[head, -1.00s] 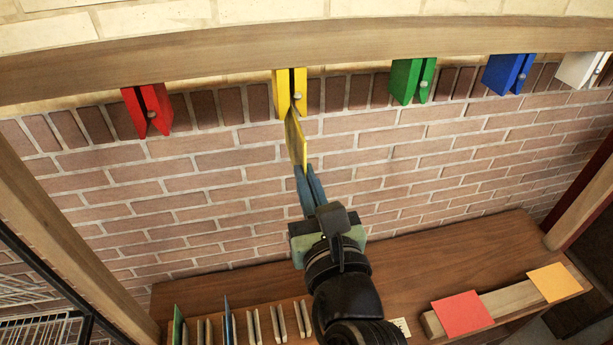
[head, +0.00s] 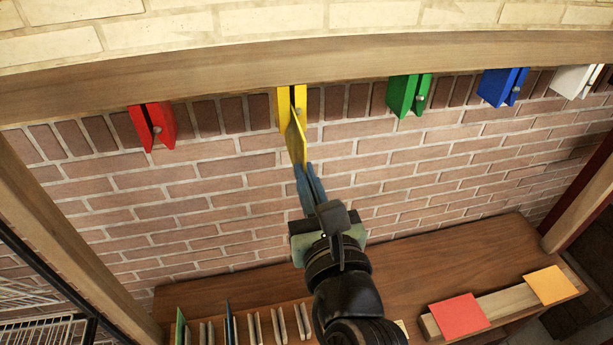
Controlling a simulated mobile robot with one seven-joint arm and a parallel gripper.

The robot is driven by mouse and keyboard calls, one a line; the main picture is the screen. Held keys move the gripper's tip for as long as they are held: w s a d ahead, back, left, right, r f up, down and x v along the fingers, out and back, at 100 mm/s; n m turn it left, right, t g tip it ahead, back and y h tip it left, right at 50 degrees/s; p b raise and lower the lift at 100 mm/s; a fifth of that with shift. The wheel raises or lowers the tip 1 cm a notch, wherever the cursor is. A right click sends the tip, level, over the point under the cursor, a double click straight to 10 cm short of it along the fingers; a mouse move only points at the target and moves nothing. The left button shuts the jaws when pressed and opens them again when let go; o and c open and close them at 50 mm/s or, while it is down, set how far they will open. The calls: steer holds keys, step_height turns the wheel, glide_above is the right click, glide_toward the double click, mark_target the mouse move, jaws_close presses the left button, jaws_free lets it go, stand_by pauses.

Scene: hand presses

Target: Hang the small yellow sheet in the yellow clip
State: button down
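The yellow clip (head: 283,108) hangs from the wooden beam, second from the left. The small yellow sheet (head: 297,143) stands upright below it, seen nearly edge-on. Its upper end overlaps the clip's lower part and appears to sit at the gap between the jaws; I cannot tell how deep it reaches. My gripper (head: 304,168) is shut on the lower end of the sheet, its blue fingers pointing up toward the clip. The sheet's lowest edge is hidden by the fingers.
A red clip (head: 153,127) hangs to the left; green (head: 408,95), blue (head: 503,86) and white (head: 577,80) clips hang to the right. The wooden bench (head: 400,270) below holds a slotted rack with thin sheets, a red sheet (head: 459,314) and an orange sheet (head: 552,285).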

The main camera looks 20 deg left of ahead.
steer(key=c, duration=1.5)
jaws_free()
steer(key=shift+c, duration=0.2)
steer(key=o, duration=0.5)
steer(key=shift+o, duration=0.5)
steer(key=shift+o, duration=0.9)
steer(key=shift+s, duration=0.1)
steer(key=v, duration=0.7)
